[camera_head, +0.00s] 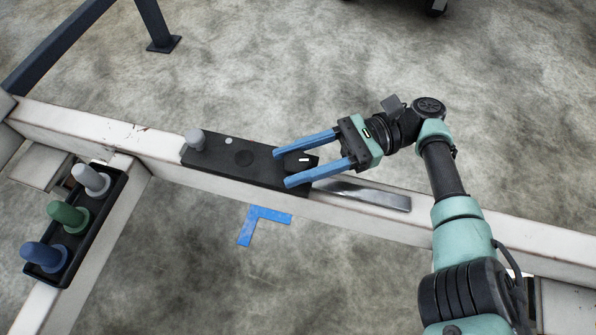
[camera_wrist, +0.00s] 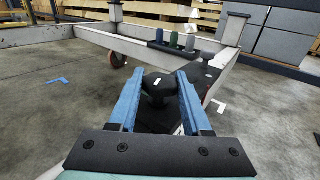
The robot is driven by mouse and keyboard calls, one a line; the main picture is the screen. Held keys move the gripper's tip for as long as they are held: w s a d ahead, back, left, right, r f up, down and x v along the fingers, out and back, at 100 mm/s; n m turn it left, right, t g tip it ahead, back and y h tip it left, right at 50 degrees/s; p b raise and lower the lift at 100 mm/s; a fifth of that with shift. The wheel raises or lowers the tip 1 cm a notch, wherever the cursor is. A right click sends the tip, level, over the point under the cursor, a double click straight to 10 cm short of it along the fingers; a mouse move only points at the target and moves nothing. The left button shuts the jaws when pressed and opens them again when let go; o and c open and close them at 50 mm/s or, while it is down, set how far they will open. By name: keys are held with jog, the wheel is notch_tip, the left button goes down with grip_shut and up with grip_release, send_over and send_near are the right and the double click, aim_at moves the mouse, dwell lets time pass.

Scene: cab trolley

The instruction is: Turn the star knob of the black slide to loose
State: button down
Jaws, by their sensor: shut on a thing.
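The black slide (camera_head: 232,160) lies along the white beam, with a grey peg (camera_head: 195,139) standing at its left end. The black star knob (camera_head: 303,160) sits at its right end and carries a short white mark on top. The knob also shows in the wrist view (camera_wrist: 160,86), upright between the fingers. My gripper (camera_head: 284,168) reaches in from the right with its two blue fingers on either side of the knob, shut on it. In the wrist view my gripper (camera_wrist: 160,78) hides part of the slide below the knob.
A flat metal strip (camera_head: 375,195) lies on the white beam (camera_head: 460,226) right of the slide. A black holder (camera_head: 103,213) with grey, green and blue pegs stands at the left. A blue L-shaped mark (camera_head: 262,217) is on the floor. The space above the beam is otherwise clear.

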jog(key=shift+a+f+n+g+h+b, duration=0.15)
jog(key=shift+n+g+b, duration=0.2)
jog(key=shift+b, duration=0.6)
jog(key=shift+d+f+n+g+h+b, duration=0.15)
jog(key=shift+g+b, duration=0.3)
jog(key=shift+b, duration=0.55)
jog(key=shift+a+n+g+h+b, duration=0.1)
jog(key=shift+n+g+h+b, duration=0.2)
jog(key=shift+b, duration=0.65)
jog(key=shift+r+g+b, duration=0.3)
jog(key=shift+g+b, duration=0.1)
jog(key=shift+b, duration=0.3)
jog(key=shift+c, duration=1.7)
grip_release()
jog(key=shift+r+p, duration=0.15)
jog(key=shift+p, duration=0.2)
